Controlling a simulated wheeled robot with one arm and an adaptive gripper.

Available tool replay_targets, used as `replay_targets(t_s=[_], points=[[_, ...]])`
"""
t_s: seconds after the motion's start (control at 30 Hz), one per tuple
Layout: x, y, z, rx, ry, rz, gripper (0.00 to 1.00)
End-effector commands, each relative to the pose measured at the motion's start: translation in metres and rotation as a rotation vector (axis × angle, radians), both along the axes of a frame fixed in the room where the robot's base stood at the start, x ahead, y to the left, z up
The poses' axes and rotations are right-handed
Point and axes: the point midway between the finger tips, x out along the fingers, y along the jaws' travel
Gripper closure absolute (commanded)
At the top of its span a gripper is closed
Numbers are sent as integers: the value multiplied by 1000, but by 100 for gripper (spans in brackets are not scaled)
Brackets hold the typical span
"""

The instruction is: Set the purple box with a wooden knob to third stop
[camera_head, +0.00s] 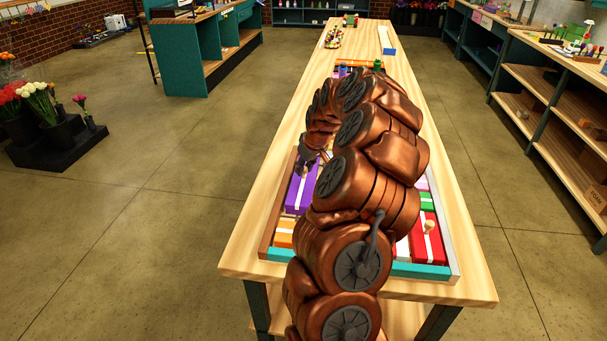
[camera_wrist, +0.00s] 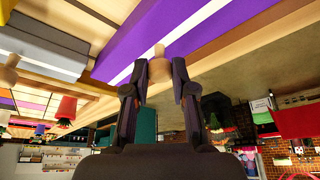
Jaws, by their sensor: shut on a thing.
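The purple box (camera_head: 302,187) lies at the left side of a framed tray (camera_head: 267,228) on the long table, with a white stripe along it. It also fills the top of the wrist view (camera_wrist: 190,38), where its wooden knob (camera_wrist: 159,66) shows. My gripper (camera_wrist: 160,80) is shut on the knob, one dark finger on each side. In the head view my copper arm covers the middle of the tray, and the box's far end is partly hidden by my gripper (camera_head: 308,165).
A red box (camera_head: 427,240) with a white stripe and knob lies at the tray's right. An orange box (camera_head: 284,235) lies just in front of the purple one. A teal strip (camera_head: 420,270) runs along the near edge. Flowers (camera_head: 40,100) stand on the floor at left.

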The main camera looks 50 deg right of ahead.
Motion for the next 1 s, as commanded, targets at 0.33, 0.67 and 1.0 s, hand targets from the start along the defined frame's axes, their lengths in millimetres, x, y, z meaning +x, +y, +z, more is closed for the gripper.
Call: replay_targets(t_s=[0.33, 0.67, 1.0], points=[[18, -25, -1, -2, -3, -5, 100], [27, -39, 0, -3, -3, -2, 100], [27, -41, 2, -7, -7, -4, 100]])
